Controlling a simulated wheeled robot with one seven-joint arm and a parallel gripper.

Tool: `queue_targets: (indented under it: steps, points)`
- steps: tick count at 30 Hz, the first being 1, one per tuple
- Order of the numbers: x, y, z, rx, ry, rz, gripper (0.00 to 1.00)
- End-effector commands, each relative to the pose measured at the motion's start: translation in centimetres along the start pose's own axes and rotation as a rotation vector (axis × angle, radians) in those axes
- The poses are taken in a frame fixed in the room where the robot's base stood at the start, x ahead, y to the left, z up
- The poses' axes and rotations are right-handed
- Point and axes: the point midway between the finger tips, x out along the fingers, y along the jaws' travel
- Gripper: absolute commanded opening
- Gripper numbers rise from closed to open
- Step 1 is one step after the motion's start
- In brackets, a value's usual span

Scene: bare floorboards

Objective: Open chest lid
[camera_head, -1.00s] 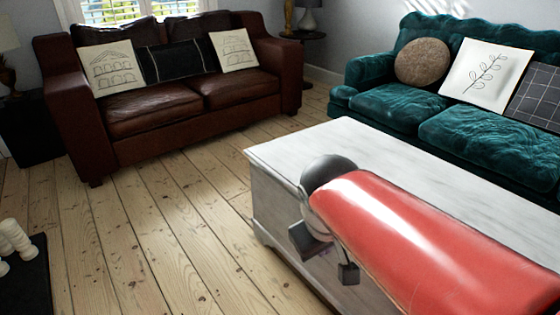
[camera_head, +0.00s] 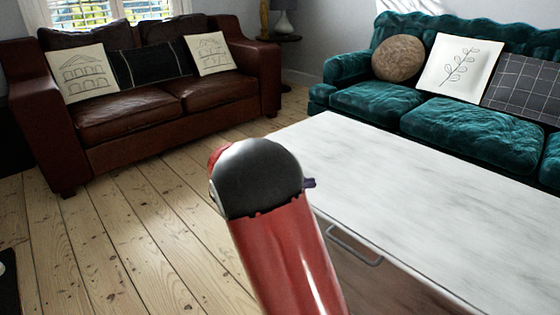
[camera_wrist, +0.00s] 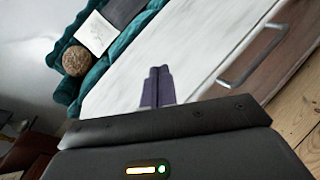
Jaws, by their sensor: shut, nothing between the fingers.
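The chest (camera_head: 440,225) is a long box with a whitish, marbled lid, at the right of the head view. A grey metal handle (camera_head: 355,245) sits on its front side, just below the lid edge, and shows at the right in the wrist view (camera_wrist: 252,55). The lid looks shut. My gripper (camera_wrist: 157,70) is shut and empty, its purple-grey fingers seen against the lid in the wrist view, left of the handle. In the head view my red arm hides most of the gripper and the chest's near left corner; only a small purple tip (camera_head: 309,183) shows.
A brown leather sofa (camera_head: 150,110) with cushions stands at the back left. A teal sofa (camera_head: 460,130) with cushions stands behind the chest. A side table (camera_head: 283,38) with a lamp is between them. Bare floorboards (camera_head: 140,220) lie open left of the chest.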

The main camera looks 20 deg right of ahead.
Motion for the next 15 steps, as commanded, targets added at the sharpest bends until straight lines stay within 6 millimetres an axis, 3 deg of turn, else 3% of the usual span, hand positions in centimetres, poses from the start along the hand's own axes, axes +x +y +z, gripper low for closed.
queue_targets:
  steps: [1,6,9,15]
  points:
    - [-0.5,1.1,-2.8,-0.067,-0.08,0.076,0.0]
    - [-3.4,5.1,-8.9,-0.227,-0.334,0.32,0.0]
    - [-5.4,6.4,-11.8,-0.286,-0.448,0.435,0.0]
    - [-7.7,7.5,-14.7,-0.334,-0.561,0.553,0.0]
